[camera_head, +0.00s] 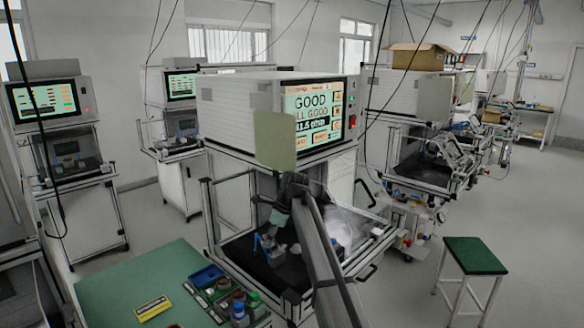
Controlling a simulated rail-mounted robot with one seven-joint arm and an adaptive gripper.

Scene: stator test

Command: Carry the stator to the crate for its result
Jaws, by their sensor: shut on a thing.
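The tester screen (314,108) reads "GOOD", with "ALL GOOD" and an ohm value below it. My arm reaches up from the bottom into the open bay under the screen. My gripper (278,220) hangs at the arm's far end, above the dark bay floor (240,245). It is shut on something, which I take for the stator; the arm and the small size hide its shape. A blue clamp-like part (263,243) stands just below and left of my gripper. I cannot make out a crate marked for a result.
A green stool (474,256) stands right. Bay frame posts surround my gripper. The right floor is open.

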